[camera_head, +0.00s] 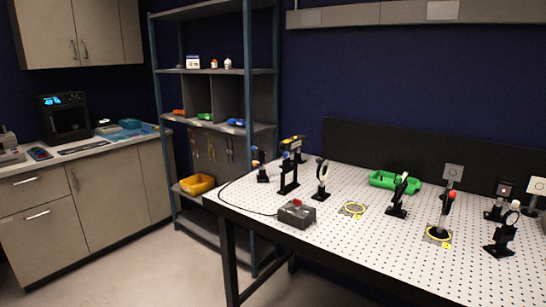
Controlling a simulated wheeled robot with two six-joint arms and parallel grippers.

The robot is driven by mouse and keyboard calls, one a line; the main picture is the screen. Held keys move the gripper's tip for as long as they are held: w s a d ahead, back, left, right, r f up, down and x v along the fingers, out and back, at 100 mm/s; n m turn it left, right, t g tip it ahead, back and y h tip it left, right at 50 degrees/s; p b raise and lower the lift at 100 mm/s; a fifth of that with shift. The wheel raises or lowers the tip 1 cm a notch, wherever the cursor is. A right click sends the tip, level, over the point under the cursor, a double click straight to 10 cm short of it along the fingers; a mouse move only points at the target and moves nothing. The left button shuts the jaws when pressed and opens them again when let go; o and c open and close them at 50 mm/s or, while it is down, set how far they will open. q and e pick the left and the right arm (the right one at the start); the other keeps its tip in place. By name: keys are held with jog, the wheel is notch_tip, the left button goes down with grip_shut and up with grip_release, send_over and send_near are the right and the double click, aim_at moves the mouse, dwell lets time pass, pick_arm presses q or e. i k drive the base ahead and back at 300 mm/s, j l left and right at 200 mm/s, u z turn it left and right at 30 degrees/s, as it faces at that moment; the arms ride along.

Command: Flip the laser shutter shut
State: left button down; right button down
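Several black optic mounts stand on the white perforated optical table (300,250). One mount with a red-tipped upright part (448,205) stands inside a yellow ring at the right; it may be the laser shutter, but I cannot tell for certain. A taller black mount with a yellow label on top (289,170) stands at the table's left. A grey box with a red top (297,212) sits near the front left edge, with a black cable leading from it. No beam is visible. Neither of my grippers is in view.
A green tray (394,182) sits at the back before a black panel (400,148). A shelf rack (215,130) with bins stands left of the table. A counter (80,155) is at far left. The floor (150,280) between is clear.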

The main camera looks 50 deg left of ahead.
aim_at(286, 163)
jog(key=u, duration=1.45)
